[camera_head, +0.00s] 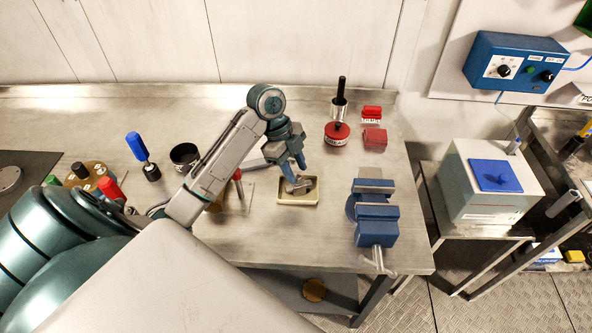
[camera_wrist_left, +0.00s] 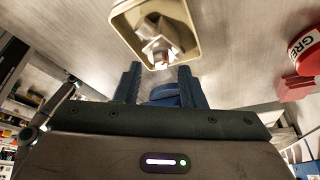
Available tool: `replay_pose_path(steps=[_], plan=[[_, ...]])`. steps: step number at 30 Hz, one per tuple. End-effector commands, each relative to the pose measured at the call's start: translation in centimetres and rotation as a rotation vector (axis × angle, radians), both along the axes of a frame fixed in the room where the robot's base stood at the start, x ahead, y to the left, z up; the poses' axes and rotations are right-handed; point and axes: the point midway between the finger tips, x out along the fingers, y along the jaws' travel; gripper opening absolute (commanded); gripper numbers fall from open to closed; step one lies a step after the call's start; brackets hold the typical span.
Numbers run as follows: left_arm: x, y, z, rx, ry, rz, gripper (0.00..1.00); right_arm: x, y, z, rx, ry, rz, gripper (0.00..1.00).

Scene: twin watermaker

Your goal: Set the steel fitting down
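The steel fitting (camera_head: 299,186) lies in a small beige tray (camera_head: 297,202) on the steel bench. In the left wrist view the fitting (camera_wrist_left: 160,45) is a shiny piece inside the tray (camera_wrist_left: 193,42), just beyond my fingertips. My left gripper (camera_head: 294,172) points down over the tray, with its blue fingers close above the fitting. In the wrist view the fingers of the left gripper (camera_wrist_left: 159,72) stand apart with nothing between their tips. Whether a finger touches the fitting I cannot tell. My right gripper is out of view.
A blue vise (camera_head: 376,212) stands right of the tray. A red tin (camera_head: 337,132) and red blocks (camera_head: 375,138) stand behind it. A blue-handled tool (camera_head: 138,147) and a dark cup (camera_head: 185,156) are to the left. Bare bench lies in front of the tray.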

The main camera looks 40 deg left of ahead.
Motion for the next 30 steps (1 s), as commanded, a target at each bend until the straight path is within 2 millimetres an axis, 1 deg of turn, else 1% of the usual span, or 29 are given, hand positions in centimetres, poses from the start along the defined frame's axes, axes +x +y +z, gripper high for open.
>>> replay_pose_path(steps=[2,3,5,6,9,12,15,20,30], plan=[[0.0,0.7,1.1,0.006,-0.004,0.0,0.36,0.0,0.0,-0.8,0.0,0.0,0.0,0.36],[0.0,1.0,2.1,0.006,-0.004,0.001,0.36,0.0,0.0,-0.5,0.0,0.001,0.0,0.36],[-0.1,1.5,3.5,0.006,-0.004,0.001,0.36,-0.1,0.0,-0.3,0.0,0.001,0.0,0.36],[-0.1,1.9,4.6,0.007,-0.003,0.001,0.36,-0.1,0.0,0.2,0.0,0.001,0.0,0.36],[-0.2,2.6,6.8,0.005,0.0,0.001,0.36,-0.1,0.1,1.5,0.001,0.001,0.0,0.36],[-0.3,3.3,8.3,0.004,0.0,0.001,0.36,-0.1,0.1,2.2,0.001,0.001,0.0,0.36],[-0.3,3.8,9.4,0.003,0.0,0.001,0.36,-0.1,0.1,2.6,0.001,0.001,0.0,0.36],[-0.4,4.1,10.2,0.002,0.0,0.001,0.36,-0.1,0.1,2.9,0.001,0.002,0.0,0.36],[-0.4,4.1,10.2,0.001,0.0,0.001,0.36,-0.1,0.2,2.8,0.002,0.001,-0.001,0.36]])
